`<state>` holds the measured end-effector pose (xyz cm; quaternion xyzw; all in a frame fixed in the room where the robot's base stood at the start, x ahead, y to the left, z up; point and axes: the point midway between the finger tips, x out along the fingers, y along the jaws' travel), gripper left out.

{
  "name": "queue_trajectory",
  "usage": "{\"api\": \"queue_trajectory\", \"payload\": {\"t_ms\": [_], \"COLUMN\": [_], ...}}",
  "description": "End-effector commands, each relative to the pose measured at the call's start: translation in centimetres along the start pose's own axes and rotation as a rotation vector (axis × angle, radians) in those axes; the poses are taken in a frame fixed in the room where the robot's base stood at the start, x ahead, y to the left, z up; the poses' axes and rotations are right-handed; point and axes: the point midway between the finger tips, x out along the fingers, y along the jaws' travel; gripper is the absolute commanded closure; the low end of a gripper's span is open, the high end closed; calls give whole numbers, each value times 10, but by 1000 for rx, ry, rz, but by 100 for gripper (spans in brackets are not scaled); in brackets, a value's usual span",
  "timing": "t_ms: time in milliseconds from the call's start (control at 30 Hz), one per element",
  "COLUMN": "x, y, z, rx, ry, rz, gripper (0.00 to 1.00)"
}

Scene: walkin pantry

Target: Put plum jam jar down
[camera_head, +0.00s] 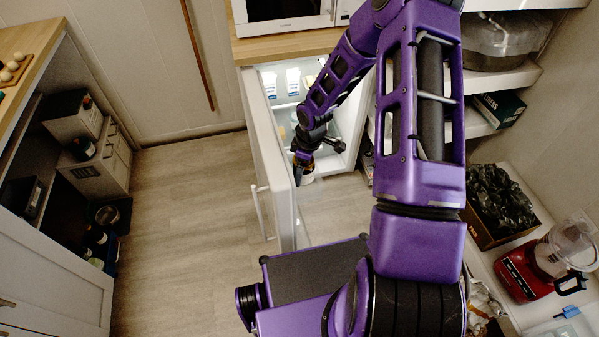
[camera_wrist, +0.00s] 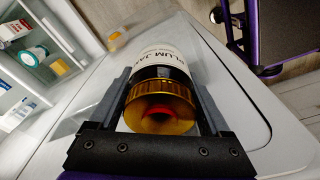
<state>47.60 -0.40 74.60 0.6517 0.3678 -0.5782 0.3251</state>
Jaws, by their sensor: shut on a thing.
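The plum jam jar (camera_wrist: 166,55) has a gold lid, dark contents and a white label reading "PLUM JAM". In the wrist view my gripper (camera_wrist: 165,90) is shut on it, one finger on each side, with the lid toward the camera. In the head view my gripper (camera_head: 304,155) holds the jar (camera_head: 306,174) at the open fridge, close to the inner side of its door. The fridge door (camera_head: 272,160) stands open. My arm hides part of the fridge interior, and the jar's base is hard to see.
White cartons (camera_head: 293,80) stand on a shelf inside the fridge (camera_head: 335,112). A microwave (camera_head: 290,14) sits on the wooden counter (camera_head: 285,46) above. Shelves with a box of dark bags (camera_head: 495,200) and a red food processor (camera_head: 530,268) are at right. The floor (camera_head: 190,220) at left is clear.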

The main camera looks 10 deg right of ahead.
Motion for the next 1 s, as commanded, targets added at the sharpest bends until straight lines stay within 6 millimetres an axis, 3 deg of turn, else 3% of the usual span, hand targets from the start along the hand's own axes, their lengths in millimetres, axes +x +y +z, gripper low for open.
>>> {"api": "queue_trajectory", "payload": {"t_ms": [433,833,867,900,1000], "x": [49,56,55,54,54], "y": [0,1,0,0,0], "z": [6,6,6,6,6], "rx": [0,1,2,2,2], "ry": [0,1,1,1,0], "rz": [0,2,1,1,1], "gripper": [100,100,15,8,6]}}
